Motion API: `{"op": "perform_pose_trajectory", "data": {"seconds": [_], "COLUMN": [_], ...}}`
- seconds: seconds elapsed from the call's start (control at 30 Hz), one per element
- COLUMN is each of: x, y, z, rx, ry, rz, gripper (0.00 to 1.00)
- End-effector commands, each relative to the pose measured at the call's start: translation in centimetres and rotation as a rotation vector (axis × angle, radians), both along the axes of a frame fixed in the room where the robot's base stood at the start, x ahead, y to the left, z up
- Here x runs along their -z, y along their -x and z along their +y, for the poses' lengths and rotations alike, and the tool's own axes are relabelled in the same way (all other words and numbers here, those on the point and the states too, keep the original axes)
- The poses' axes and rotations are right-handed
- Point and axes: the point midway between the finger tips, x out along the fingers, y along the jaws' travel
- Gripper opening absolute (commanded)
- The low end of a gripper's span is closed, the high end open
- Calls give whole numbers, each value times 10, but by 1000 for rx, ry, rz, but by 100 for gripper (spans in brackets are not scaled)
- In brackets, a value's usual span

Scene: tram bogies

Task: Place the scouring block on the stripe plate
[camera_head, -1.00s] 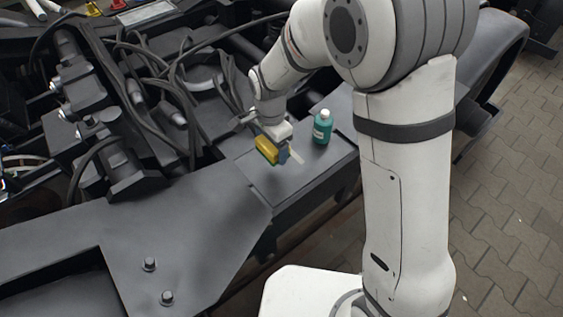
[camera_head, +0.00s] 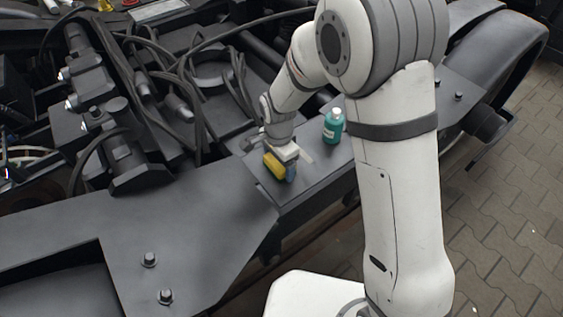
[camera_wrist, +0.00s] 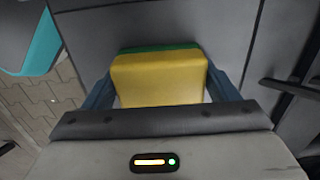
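The scouring block (camera_head: 274,166) is yellow with a green layer. My gripper (camera_head: 283,166) is shut on it, low over the flat dark plate on the bogie frame. In the wrist view the block (camera_wrist: 160,78) sits between the two blue fingers, its green layer along the far edge. I cannot tell whether the block touches the surface below. The dark plate (camera_head: 318,178) has a pale stripe (camera_head: 305,153) just right of my gripper; I take it for the stripe plate. Part of it is hidden behind my gripper and arm.
A teal bottle with a white cap (camera_head: 333,127) stands on the plate right of my gripper; its side shows in the wrist view (camera_wrist: 35,45). Cables (camera_head: 200,105) and machinery lie to the left. Bolts (camera_head: 149,259) stand up from the frame in front.

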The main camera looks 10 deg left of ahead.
Motion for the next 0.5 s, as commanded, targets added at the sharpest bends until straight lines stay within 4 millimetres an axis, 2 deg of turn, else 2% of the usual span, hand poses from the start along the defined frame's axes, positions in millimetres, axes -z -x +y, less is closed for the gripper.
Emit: {"op": "perform_pose_trajectory", "data": {"seconds": [0.03,0.2,0.5], "x": [0,0,-6], "y": [0,0,0], "z": [0,0,0], "rx": [0,0,-1], "ry": [0,0,0], "rz": [0,0,0], "gripper": [85,98,98]}}
